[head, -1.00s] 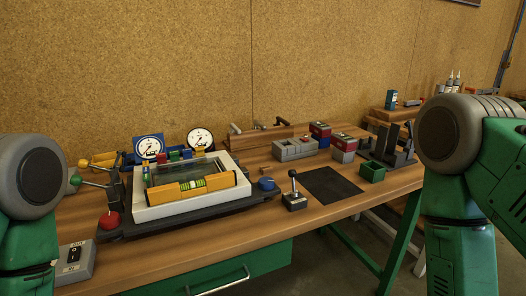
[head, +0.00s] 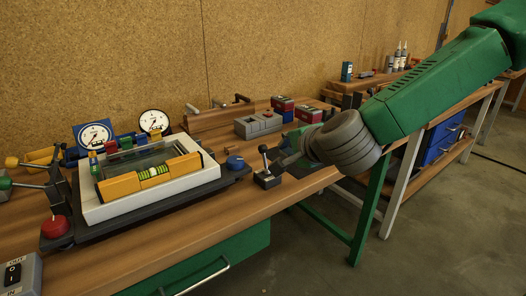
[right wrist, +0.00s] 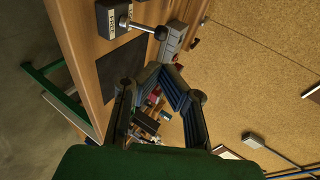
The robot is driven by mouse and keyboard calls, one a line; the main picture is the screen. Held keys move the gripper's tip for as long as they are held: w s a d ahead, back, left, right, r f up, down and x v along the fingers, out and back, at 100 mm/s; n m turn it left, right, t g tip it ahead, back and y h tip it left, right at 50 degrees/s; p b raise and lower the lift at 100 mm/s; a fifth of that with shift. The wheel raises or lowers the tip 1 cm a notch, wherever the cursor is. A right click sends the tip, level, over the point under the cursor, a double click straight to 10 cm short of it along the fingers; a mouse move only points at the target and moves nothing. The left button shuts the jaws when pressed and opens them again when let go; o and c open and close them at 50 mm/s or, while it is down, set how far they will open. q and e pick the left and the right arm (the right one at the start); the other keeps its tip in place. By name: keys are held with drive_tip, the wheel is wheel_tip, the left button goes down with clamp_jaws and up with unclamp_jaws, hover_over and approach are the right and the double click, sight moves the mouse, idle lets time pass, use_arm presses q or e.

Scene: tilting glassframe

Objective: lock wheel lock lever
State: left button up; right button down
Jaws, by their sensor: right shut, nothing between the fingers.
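The lever (head: 264,160) with a black ball knob stands roughly upright on a small dark box (head: 267,180) near the bench's front edge, right of the glass frame. I take it as the wheel lock lever. In the right wrist view the lever (right wrist: 143,27) sticks out from its labelled box (right wrist: 113,18), near the top; the label is not readable. My right gripper (head: 284,160) is just right of the lever, partly hidden by my wrist. Its fingers (right wrist: 163,73) are shut and empty, apart from the knob in the wrist view. My left gripper is not in view.
The white frame (head: 103,211) with glass and a yellow spirit level (head: 150,175) sits left on a dark base with a blue knob (head: 235,162) and a red knob (head: 55,227). Gauges (head: 94,134) stand behind. Grey blocks (head: 258,125) lie beyond my gripper. A switch box (head: 18,272) is lower left.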

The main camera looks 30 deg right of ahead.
sight(264, 147)
drive_tip(key=x, duration=0.3)
drive_tip(key=b+x, duration=0.1)
drive_tip(key=x, duration=0.6)
drive_tip(key=shift+a, duration=0.3)
drive_tip(key=shift+w+d+f, duration=0.2)
drive_tip(key=shift+w+f, duration=0.1)
drive_tip(key=shift+w, duration=0.2)
drive_tip(key=shift+d, duration=0.1)
drive_tip(key=w+g+p, duration=0.1)
drive_tip(key=p, duration=0.4)
drive_tip(key=shift+w+r+g, duration=0.15)
drive_tip(key=shift+w+g, duration=0.1)
drive_tip(key=shift+g, duration=0.05)
drive_tip(key=shift+w+p, duration=0.1)
drive_tip(key=shift+p, duration=0.4)
drive_tip(key=shift+f, duration=0.25)
